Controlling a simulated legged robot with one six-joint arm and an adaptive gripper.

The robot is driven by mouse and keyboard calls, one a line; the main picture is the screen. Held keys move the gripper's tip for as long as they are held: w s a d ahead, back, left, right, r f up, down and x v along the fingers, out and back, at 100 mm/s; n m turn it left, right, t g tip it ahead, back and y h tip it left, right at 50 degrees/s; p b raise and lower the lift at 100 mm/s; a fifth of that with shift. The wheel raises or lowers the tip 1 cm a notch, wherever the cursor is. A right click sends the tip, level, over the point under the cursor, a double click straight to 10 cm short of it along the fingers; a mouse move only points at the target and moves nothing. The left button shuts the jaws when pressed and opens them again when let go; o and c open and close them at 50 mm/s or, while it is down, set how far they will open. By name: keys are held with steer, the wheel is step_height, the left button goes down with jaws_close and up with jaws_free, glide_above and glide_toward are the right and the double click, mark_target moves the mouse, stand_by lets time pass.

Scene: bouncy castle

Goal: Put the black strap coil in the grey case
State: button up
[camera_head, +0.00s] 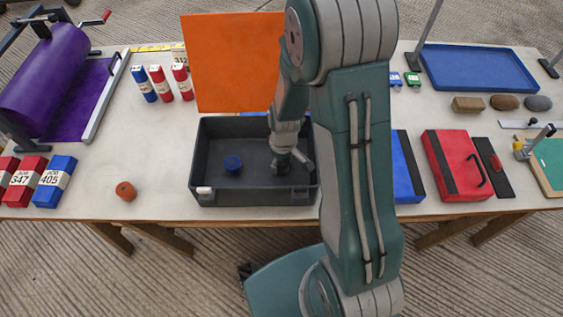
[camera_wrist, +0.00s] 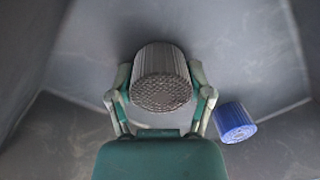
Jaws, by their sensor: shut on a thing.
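The grey case (camera_head: 254,196) stands open near the table's front edge. My gripper (camera_head: 291,164) reaches down into its right part. In the wrist view my gripper (camera_wrist: 162,100) is shut on the black strap coil (camera_wrist: 161,75), a dark grey, ribbed roll between the two fingers. The case's grey inner walls (camera_wrist: 60,60) surround the coil there. In the head view the coil is mostly hidden by my gripper. I cannot tell whether it touches the case floor. A blue coil (camera_head: 232,164) lies in the case to the left; it also shows in the wrist view (camera_wrist: 235,121).
An orange panel (camera_head: 235,62) stands behind the case. An orange-brown coil (camera_head: 126,191) lies on the table to the left. Red and blue boxes (camera_head: 54,182) stand farther left. A red case (camera_head: 456,165) and blue tray (camera_head: 480,67) are right of my arm.

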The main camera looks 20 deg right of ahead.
steer(key=o, duration=1.2)
steer(key=shift+c, duration=0.2)
steer(key=shift+f, duration=0.1)
step_height(320, 180, up, 12)
steer(key=s+r+m+t, duration=0.5)
steer(key=s+r, duration=0.9)
steer(key=r, duration=0.5)
steer(key=shift+s+t+h, duration=0.15)
steer(key=shift+t+h, duration=0.15)
steer(key=shift+t, duration=0.1)
steer(key=shift+a, duration=0.1)
